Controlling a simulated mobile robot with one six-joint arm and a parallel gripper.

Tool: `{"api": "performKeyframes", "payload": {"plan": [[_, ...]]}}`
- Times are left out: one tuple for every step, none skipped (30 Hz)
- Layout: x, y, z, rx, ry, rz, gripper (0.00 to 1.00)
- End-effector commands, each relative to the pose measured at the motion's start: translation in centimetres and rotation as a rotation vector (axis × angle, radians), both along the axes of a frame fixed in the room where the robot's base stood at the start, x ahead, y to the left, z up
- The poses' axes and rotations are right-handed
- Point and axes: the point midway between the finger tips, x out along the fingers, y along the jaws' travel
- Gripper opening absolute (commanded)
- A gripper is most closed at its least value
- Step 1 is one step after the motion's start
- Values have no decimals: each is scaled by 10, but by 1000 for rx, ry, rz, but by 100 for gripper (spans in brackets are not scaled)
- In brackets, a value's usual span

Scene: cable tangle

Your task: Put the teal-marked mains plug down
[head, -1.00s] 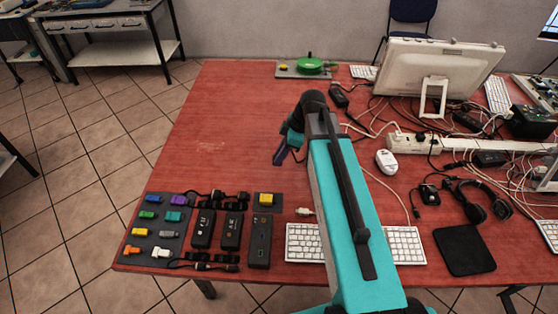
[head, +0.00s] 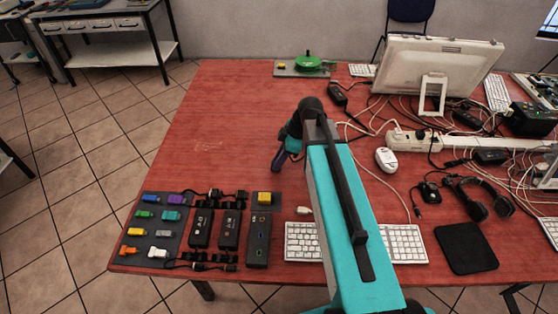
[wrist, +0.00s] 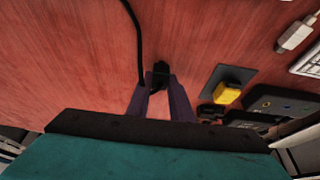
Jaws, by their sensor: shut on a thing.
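My gripper (head: 279,164) hangs over the bare red table, left of my teal arm in the head view. In the wrist view its purple fingers (wrist: 163,88) are shut on a small black plug (wrist: 161,69). No teal mark shows on the plug from here. A black cable (wrist: 139,40) runs beside it toward the top of the wrist view. Whether the plug touches the table is unclear. In the head view the plug is too small and hidden to make out.
The red table (head: 215,120) is clear around and left of my gripper. A yellow block (head: 264,198) on a dark pad, black boxes (head: 229,230), small coloured connectors and a white keyboard (head: 302,242) lie nearer. Tangled cables and a power strip (head: 412,139) lie right.

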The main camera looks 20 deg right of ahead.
Motion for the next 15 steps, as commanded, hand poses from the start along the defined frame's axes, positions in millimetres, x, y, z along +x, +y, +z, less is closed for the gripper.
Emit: {"api": "performKeyframes", "payload": {"plan": [[0, 0, -1, 0, 0, 0, 23], [0, 0, 0, 0, 0, 0, 28], [0, 0, 0, 0, 0, 0, 35], [0, 0, 0, 0, 0, 0, 38], [0, 0, -1, 0, 0, 0, 38], [0, 0, 0, 0, 0, 0, 38], [0, 0, 0, 0, 0, 0, 38], [0, 0, 0, 0, 0, 0, 38], [0, 0, 0, 0, 0, 0, 38], [0, 0, 0, 0, 0, 0, 38], [0, 0, 0, 0, 0, -1, 38], [0, -1, 0, 0, 0, -1, 38], [0, -1, 0, 0, 0, -1, 38], [0, -1, 0, 0, 0, -1, 38], [0, -1, 1, 0, 0, -1, 38]]}}
